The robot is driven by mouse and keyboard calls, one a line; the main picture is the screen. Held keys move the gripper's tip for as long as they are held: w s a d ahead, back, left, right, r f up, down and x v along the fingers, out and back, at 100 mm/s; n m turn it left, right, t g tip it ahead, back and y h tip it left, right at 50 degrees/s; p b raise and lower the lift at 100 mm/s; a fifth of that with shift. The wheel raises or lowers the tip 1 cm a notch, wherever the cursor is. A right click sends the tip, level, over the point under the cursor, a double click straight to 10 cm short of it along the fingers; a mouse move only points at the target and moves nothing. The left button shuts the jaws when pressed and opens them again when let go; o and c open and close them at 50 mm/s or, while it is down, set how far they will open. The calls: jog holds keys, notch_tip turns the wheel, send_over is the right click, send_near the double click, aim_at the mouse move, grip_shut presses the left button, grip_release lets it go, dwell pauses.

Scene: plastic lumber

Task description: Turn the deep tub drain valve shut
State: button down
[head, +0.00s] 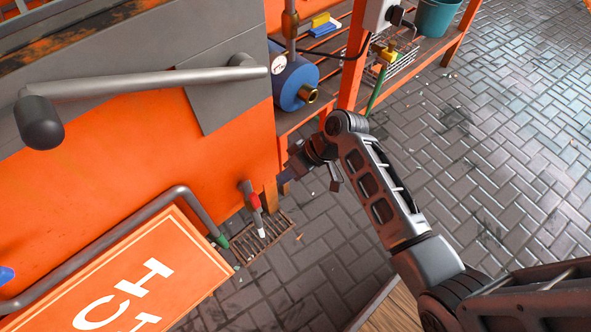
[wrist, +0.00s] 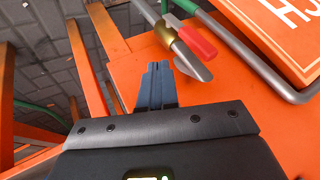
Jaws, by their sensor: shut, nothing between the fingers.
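The drain valve sits low on the orange tub (head: 160,140), near its right corner. In the head view its red handle (head: 251,195) shows above a pale pipe end. In the wrist view the valve has a brass body (wrist: 165,33) on a grey pipe, and the red handle (wrist: 195,40) lies roughly along that pipe. My gripper (head: 284,186) is to the right of the valve in the head view. In the wrist view my gripper (wrist: 158,67) is shut and empty, its tips just below the valve in the picture. I see no clear contact.
A floor grate (head: 262,238) lies under the valve. An orange sign (head: 120,285) and a bent grey rail (head: 185,195) stand to its left. An orange rack with a blue tank (head: 292,82) is behind my gripper. Paved floor on the right is open.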

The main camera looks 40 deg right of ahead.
aim_at(257, 205)
jog(key=a+f+b, duration=0.1)
jog(key=a+f, duration=0.1)
jog(key=a, duration=0.3)
jog(key=shift+w+a+f+b, duration=0.2)
jog(key=shift+w+f+b, duration=0.15)
jog(key=shift+w, duration=0.1)
jog(key=shift+r, duration=0.15)
jog(key=shift+a+r+h+p, duration=0.1)
jog(key=shift+a+h+p, duration=0.2)
jog(key=shift+p, duration=0.35)
